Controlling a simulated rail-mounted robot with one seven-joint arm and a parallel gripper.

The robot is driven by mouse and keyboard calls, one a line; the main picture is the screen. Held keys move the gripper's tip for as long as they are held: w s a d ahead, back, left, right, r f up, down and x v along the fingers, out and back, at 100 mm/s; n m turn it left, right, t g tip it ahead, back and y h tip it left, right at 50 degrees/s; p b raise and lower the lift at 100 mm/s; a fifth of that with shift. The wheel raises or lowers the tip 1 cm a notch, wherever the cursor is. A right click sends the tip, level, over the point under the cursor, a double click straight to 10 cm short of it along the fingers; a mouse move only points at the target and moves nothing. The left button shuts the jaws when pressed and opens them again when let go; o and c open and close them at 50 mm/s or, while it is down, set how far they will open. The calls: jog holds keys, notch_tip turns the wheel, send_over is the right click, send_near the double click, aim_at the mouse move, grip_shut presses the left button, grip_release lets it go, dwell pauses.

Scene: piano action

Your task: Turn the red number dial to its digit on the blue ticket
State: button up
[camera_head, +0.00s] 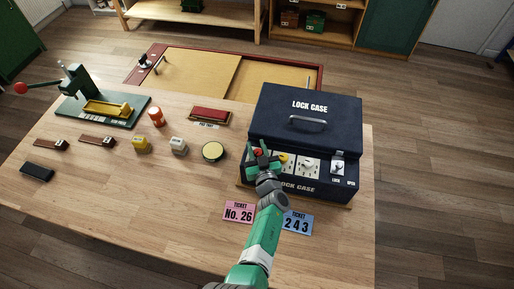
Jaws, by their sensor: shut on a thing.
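The dark blue lock case (345,105) stands at the right of the table. Its front panel carries the red number dial (258,152) at the left, a yellow dial (283,158) and a white dial (308,165). My gripper (259,154) is at the red dial, shut on it; its fingers and wrist hide most of the dial and its digits. The blue ticket (297,225) lies in front of the case and appears to read 2 4 3; my arm covers its left edge. Which digit the dial shows cannot be told.
A lock/open switch (338,168) is at the case's right. A pink ticket (238,212) reads No. 26. A round yellow-topped tin (213,152), small stamps (178,146) and a green press (85,100) stand to the left.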

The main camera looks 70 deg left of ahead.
jog(key=o, duration=0.9)
jog(key=shift+o, duration=0.2)
jog(key=s+d+p, duration=0.1)
jog(key=d+p, duration=0.2)
jog(key=d, duration=0.4)
jog(key=shift+s+d+p, duration=0.2)
jog(key=shift+d+p, duration=0.15)
